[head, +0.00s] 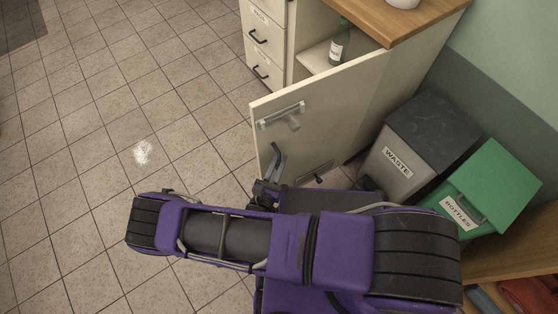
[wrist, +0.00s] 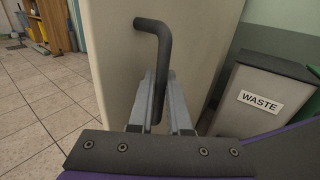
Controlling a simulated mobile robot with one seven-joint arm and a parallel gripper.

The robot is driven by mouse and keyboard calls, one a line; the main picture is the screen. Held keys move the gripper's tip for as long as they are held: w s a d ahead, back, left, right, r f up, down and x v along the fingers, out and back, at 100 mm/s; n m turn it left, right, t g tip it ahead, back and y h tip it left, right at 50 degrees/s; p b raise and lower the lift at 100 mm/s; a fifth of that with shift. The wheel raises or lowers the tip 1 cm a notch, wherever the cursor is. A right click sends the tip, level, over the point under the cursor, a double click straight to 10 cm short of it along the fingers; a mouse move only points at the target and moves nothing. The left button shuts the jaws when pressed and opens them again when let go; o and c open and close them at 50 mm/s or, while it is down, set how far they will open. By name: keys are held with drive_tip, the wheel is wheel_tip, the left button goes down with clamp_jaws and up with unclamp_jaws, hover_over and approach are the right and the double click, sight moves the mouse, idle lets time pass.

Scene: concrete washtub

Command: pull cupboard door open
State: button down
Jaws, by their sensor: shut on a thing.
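The cream cupboard door (head: 335,105) stands well open in the head view, swung out from the cabinet. Part of the inside shelf shows behind it, with a dark green bottle (head: 338,45). A silvery bar (head: 281,115) is fixed near the top of the door face towards me. In the wrist view the dark bent handle (wrist: 153,35) stands in front of the cream door panel (wrist: 200,45). My gripper (wrist: 157,85) is shut on this handle, with a grey finger on each side. In the head view my gripper (head: 277,157) is partly hidden by my arm.
Drawers (head: 262,45) with dark handles are left of the opening, under a wooden worktop (head: 420,20). A grey waste bin (head: 410,145) and a green bottles bin (head: 490,185) stand right of the door.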

drive_tip(key=c, duration=1.1)
unclamp_jaws()
drive_tip(key=v, duration=1.7)
drive_tip(key=shift+s, duration=0.25)
drive_tip(key=shift+a+r, duration=0.15)
